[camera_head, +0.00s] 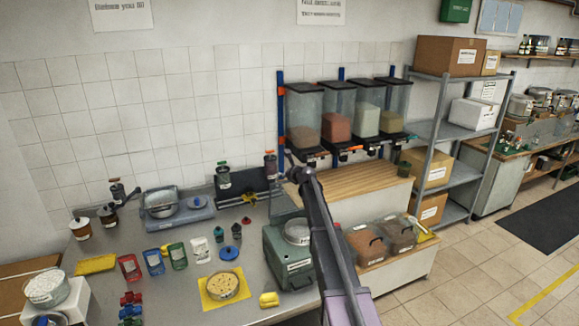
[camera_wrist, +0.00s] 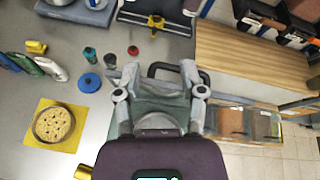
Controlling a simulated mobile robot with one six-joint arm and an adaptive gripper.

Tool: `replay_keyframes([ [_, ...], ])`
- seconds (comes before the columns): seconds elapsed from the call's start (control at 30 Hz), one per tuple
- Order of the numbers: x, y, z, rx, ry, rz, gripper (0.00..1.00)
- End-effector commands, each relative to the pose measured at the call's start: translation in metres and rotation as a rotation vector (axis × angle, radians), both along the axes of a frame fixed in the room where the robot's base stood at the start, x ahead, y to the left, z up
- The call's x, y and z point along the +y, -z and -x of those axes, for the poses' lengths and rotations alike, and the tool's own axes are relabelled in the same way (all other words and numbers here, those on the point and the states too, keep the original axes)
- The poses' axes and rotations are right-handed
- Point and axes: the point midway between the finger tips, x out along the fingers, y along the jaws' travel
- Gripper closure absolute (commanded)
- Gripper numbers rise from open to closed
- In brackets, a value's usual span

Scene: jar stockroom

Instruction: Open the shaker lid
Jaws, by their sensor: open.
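A green box-shaped machine (camera_head: 290,268), which I take to be the shaker, stands at the right end of the grey bench. A round metal piece (camera_head: 297,232) sits on its top; I cannot make out a separate lid for certain. In the wrist view the green body (camera_wrist: 155,105) lies below and between my fingers, with a dark handle-like bar (camera_wrist: 162,66) at its far side. My gripper (camera_wrist: 158,75) is open and empty, with its fingers spread wide over the machine. In the head view my arm hides the machine's right side, and my gripper (camera_head: 299,172) shows small above it.
Bottles and small jars (camera_head: 199,248) stand left of the machine, beside a yellow mat (camera_head: 208,303) with a round sieve (camera_head: 222,285). Hoppers (camera_head: 304,118) hang behind a wooden counter (camera_head: 350,183). Bins (camera_head: 368,245) are at right.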

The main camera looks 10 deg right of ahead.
Motion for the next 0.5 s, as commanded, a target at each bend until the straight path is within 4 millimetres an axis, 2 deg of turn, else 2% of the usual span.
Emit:
replay_keyframes([
  [0.03,0.011,0.016,0.020,0.013,-0.044,0.066,0.48],
  [0.2,0.044,0.059,0.079,0.059,-0.248,0.350,0.48],
  [0.5,0.087,0.137,0.198,0.122,-0.682,0.841,0.48],
])
